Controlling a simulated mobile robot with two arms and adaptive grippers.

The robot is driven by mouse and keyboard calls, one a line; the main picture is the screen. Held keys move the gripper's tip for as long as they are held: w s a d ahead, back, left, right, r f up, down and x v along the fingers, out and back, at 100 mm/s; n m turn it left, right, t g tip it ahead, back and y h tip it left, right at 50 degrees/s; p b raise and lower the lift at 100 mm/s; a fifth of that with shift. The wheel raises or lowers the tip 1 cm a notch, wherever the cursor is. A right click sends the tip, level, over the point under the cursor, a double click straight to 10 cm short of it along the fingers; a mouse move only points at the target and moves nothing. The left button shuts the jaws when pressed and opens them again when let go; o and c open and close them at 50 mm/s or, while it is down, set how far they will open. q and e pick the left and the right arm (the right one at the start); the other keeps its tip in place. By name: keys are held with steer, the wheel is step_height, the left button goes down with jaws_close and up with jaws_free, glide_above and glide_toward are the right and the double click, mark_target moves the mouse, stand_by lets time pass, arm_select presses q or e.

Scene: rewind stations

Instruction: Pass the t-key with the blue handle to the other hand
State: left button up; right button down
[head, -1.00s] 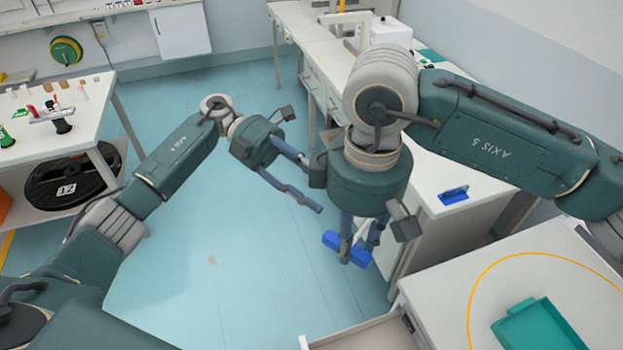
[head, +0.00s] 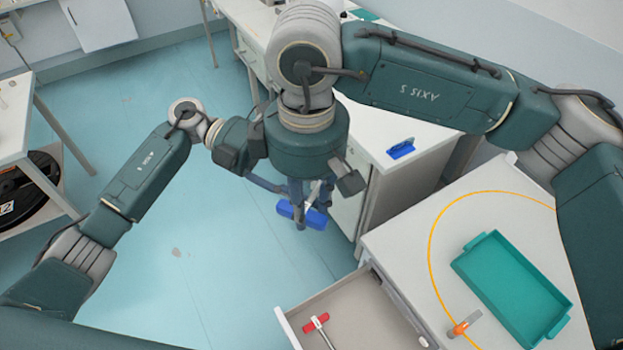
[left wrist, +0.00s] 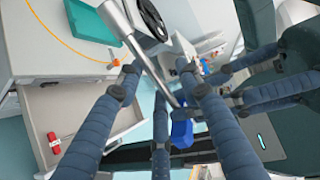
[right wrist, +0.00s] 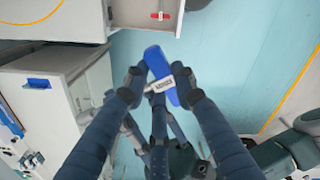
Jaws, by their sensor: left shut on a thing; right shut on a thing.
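The t-key with the blue handle (head: 315,219) hangs in the air near the middle of the head view. My right gripper (head: 307,206) points down and is shut on it. The right wrist view shows the blue bar (right wrist: 159,62) and a labelled collar between the right fingertips (right wrist: 158,90). In the left wrist view the metal shaft (left wrist: 140,55) runs between my left fingers (left wrist: 158,74), which are shut on it, with the blue handle (left wrist: 181,132) beyond. In the head view the left fingers are mostly hidden behind my right gripper.
An open drawer (head: 355,312) below holds a red-handled t-key (head: 316,322). The worktop beside it carries a teal tray (head: 512,283) and an orange-handled piece (head: 464,325). A blue object (head: 401,149) lies on the white cabinet behind. Floor is clear below the hands.

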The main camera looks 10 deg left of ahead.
arm_select(q)
steer(key=shift+r, duration=0.2)
jaws_close()
arm_select(e)
steer(key=c, duration=1.3)
jaws_free()
steer(key=shift+s+f, duration=0.1)
steer(key=shift+s, duration=0.05)
steer(key=shift+c, duration=0.2)
arm_select(q)
steer(key=shift+w, duration=0.1)
arm_select(e)
steer(key=shift+a, duration=0.1)
steer(key=shift+r, duration=0.35)
arm_select(q)
steer(key=shift+f, duration=0.15)
arm_select(e)
step_height(320, 180, up, 11)
steer(key=shift+w+r, duration=0.2)
